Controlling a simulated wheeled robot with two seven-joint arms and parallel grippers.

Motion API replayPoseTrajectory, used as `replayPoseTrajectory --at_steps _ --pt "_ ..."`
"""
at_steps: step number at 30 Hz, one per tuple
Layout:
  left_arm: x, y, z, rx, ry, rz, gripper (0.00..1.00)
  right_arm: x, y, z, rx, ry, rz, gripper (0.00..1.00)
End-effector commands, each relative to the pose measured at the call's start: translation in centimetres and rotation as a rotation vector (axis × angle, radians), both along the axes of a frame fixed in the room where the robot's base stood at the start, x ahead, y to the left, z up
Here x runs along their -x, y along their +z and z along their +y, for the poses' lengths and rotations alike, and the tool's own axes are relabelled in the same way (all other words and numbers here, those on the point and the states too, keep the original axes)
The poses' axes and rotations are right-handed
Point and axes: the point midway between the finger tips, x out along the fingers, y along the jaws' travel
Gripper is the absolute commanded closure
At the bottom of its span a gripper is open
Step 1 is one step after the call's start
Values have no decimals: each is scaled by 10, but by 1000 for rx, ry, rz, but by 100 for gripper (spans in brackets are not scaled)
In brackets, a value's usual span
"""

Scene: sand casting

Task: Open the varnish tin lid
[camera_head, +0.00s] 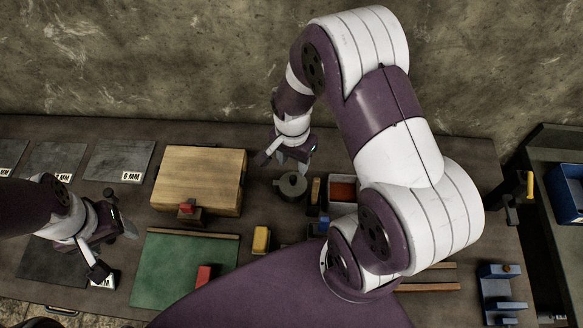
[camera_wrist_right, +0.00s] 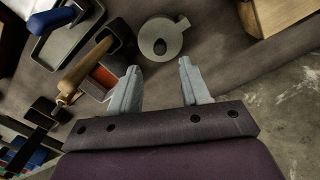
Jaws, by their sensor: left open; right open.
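The varnish tin (camera_head: 291,190) is a small round dark grey pot standing on the workbench right of the wooden block. Its lid (camera_wrist_right: 172,46), a flat grey disc with a dark knob (camera_wrist_right: 158,47), is on top in the right wrist view. My right gripper (camera_head: 283,160) is open, just behind and above the tin in the head view. In the wrist view its fingers (camera_wrist_right: 161,86) are apart and empty, with the tin beyond their tips. My left gripper (camera_head: 114,250) is open and empty over the left of the bench.
A wooden block (camera_head: 200,175) stands left of the tin. A wooden-handled tool (camera_wrist_right: 85,65) and a tray with red contents (camera_head: 343,192) lie on its other side. A green mat (camera_head: 170,275), a yellow block (camera_head: 261,239) and a red block (camera_head: 204,275) are nearer.

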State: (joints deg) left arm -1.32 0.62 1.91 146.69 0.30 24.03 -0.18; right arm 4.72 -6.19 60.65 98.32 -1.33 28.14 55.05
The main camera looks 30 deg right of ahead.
Motion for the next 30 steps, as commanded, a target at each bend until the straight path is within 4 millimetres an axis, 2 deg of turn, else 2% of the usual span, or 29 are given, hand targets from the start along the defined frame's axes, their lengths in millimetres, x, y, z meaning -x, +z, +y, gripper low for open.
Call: replayPoseTrajectory --at_steps 3,9,19,23,24,30 --pt "0 4 0 0 0 0 31 1 -28 0 0 1 5 53" --pt "0 6 0 0 0 0 31 1 -58 0 1 1 1 53" --pt "0 6 0 0 0 0 31 1 -64 0 0 1 -1 53" --pt "0 6 0 0 0 0 31 1 -64 0 0 1 -1 96" --pt "0 6 0 0 0 0 31 1 -64 -1 0 1 -1 100" --pt "0 6 0 0 0 0 31 0 -64 1 0 2 -1 100"
